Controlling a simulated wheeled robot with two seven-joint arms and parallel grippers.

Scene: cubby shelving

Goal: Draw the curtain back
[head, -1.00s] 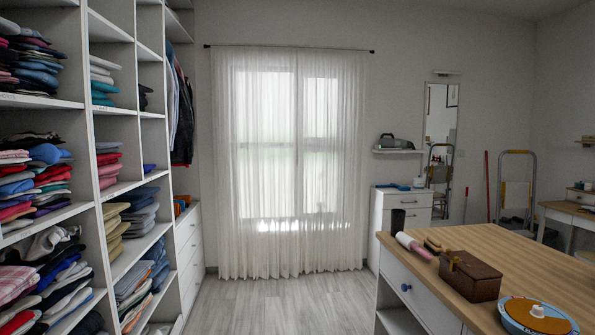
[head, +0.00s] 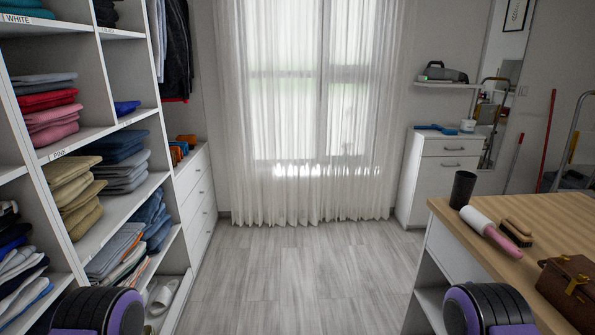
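The sheer white curtain (head: 300,185) hangs closed across the window straight ahead, its hem close to the floor. It covers the whole window, and light shows through it. The curtain rod is above the picture now. Dark rounded parts of my arms with purple trim show at the bottom left and bottom right edges. My two grippers are not in view, and nothing of mine is near the curtain.
Shelving (head: 110,130) with folded clothes lines the left side, with a drawer unit (head: 197,200) beyond it. A wood-topped island (head: 545,215) stands at the right. A white cabinet (head: 437,185) is right of the curtain. The grey floor (head: 300,270) between is clear.

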